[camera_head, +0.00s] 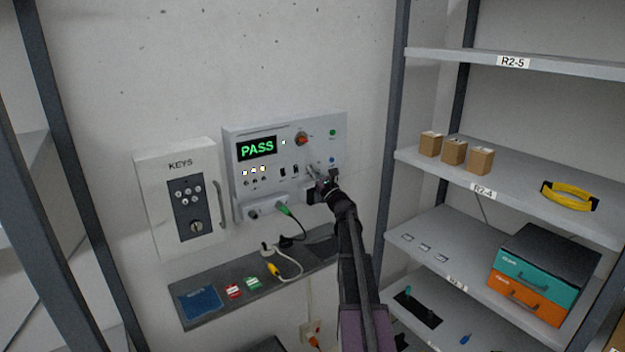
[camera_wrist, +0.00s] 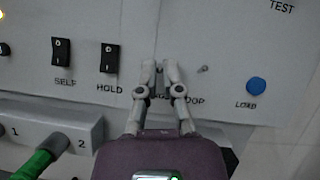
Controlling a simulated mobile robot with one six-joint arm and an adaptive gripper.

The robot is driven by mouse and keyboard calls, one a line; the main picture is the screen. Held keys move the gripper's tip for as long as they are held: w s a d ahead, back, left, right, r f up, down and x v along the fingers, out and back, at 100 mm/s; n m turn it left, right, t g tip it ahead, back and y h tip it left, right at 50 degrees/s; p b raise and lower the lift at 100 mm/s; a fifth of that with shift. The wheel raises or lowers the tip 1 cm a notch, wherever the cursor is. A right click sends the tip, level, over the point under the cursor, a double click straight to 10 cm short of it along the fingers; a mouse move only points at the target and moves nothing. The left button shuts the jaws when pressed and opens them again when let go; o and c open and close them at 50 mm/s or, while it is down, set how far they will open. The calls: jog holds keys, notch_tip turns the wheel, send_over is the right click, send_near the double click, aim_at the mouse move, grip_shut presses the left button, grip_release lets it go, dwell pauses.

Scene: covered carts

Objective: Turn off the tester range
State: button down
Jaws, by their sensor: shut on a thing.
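The tester (camera_head: 312,155) is a pale grey wall panel with a green PASS display (camera_head: 256,148), a red-orange knob (camera_head: 302,139) and several small switches. My gripper (camera_head: 316,184) is at its lower right. In the wrist view, my gripper (camera_wrist: 163,72) has its fingertips close together at the panel, over a label that partly shows as "GE". It is shut on the small range switch there, which the fingers mostly hide, so its position cannot be told. Black rockers SELF (camera_wrist: 61,51) and HOLD (camera_wrist: 109,58) are to the left. The small LOOP toggle (camera_wrist: 203,69) and blue LOAD button (camera_wrist: 256,86) are to the right.
A green plug (camera_wrist: 42,157) sits in the socket strip below the switches. A KEYS box (camera_head: 155,190) hangs left of the tester. A narrow shelf (camera_head: 215,275) with cables lies below. A storage rack with small boxes (camera_head: 453,152) stands to the right.

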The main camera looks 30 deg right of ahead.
jog(key=t+b, duration=0.2)
jog(key=f+t+b, duration=0.1)
jog(key=b, duration=0.1)
jog(key=shift+w+d+n+y, duration=0.1)
jog(key=shift+w+n+y, duration=0.2)
jog(key=shift+y, duration=0.1)
jog(key=shift+r+t, duration=0.15)
jog(key=shift+t, duration=0.15)
jog(key=c, duration=0.8)
grip_release()
jog(key=shift+s, duration=0.1)
jog(key=shift+s+r+p, duration=0.1)
jog(key=shift+r+p, duration=0.1)
jog(key=shift+p, duration=0.15)
